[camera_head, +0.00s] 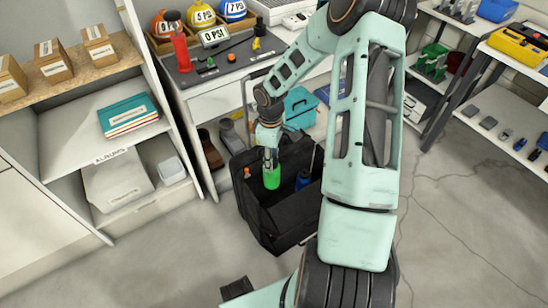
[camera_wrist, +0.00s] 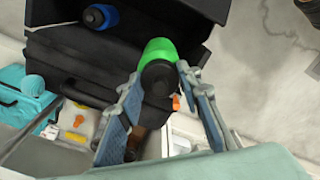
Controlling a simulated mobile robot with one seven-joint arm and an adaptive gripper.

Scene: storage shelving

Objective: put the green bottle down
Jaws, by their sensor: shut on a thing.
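The green bottle (camera_head: 271,178) is below my gripper (camera_head: 269,156), over or inside the open black case (camera_head: 277,236). In the wrist view, the green bottle (camera_wrist: 160,47) has its dark cap towards the camera. My gripper (camera_wrist: 160,80) is shut on the bottle at its cap end, a finger on each side. I cannot tell whether the bottle's base touches the bottom of the case. A blue bottle (camera_head: 303,181) is in the case to the right, also visible in the wrist view (camera_wrist: 100,16).
A small orange item (camera_head: 247,173) is at the case's left side. A teal box (camera_head: 301,107) stands behind the case. Floor in front is clear.

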